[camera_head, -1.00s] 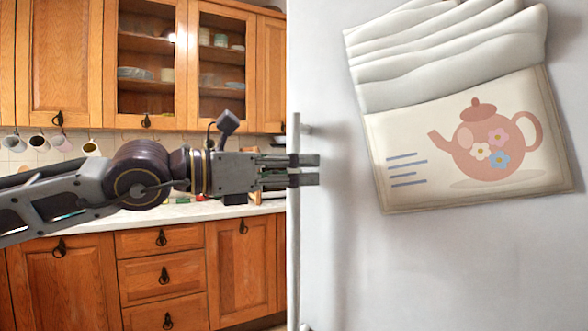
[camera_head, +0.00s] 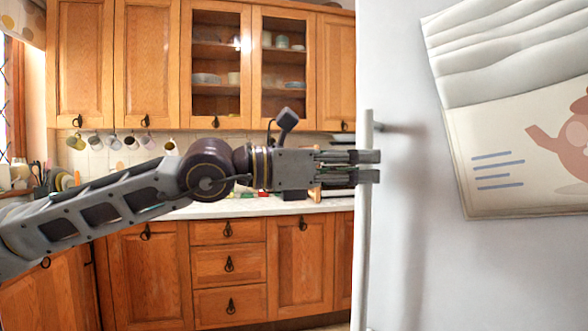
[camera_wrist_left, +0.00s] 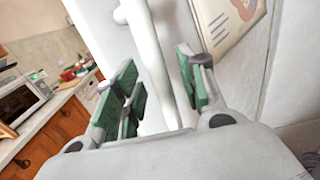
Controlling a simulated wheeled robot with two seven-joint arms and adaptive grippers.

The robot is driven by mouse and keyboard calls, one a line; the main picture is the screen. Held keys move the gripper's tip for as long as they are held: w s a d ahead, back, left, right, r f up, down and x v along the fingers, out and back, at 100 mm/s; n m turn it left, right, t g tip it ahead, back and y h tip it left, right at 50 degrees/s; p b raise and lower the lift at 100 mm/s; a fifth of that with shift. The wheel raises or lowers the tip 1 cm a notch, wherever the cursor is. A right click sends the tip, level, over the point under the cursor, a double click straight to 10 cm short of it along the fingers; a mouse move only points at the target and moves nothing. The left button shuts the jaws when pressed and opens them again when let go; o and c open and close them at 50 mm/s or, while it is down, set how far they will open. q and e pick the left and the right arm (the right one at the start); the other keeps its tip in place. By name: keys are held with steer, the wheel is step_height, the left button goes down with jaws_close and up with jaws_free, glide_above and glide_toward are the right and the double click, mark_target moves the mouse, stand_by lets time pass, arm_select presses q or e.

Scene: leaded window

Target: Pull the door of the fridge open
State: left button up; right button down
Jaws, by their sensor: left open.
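The fridge door (camera_head: 420,270) is a pale, flat panel filling the right of the head view, and it looks shut. Its handle (camera_head: 366,250) is a slim upright bar along the door's left edge. My left gripper (camera_head: 368,167) reaches in from the left, level with the upper part of the bar, its fingertips just past it. In the left wrist view the handle (camera_wrist_left: 148,50) runs between the green-padded fingers of my left gripper (camera_wrist_left: 160,80). The fingers are open, with gaps beside the bar. My right gripper is not in view.
A picture of a teapot with folded cloth (camera_head: 510,150) is on the fridge door. Wooden cabinets (camera_head: 150,60) and a pale worktop (camera_head: 260,205) stand behind my left arm. Mugs (camera_head: 120,140) hang at the back wall. A microwave (camera_wrist_left: 20,102) shows in the left wrist view.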

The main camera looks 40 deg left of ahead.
arm_select(q)
steer(key=shift+s+a, duration=0.25)
steer(key=shift+s, duration=0.4)
steer(key=shift+v, duration=1.45)
steer(key=shift+v, duration=2.95)
steer(key=shift+a+f, duration=0.1)
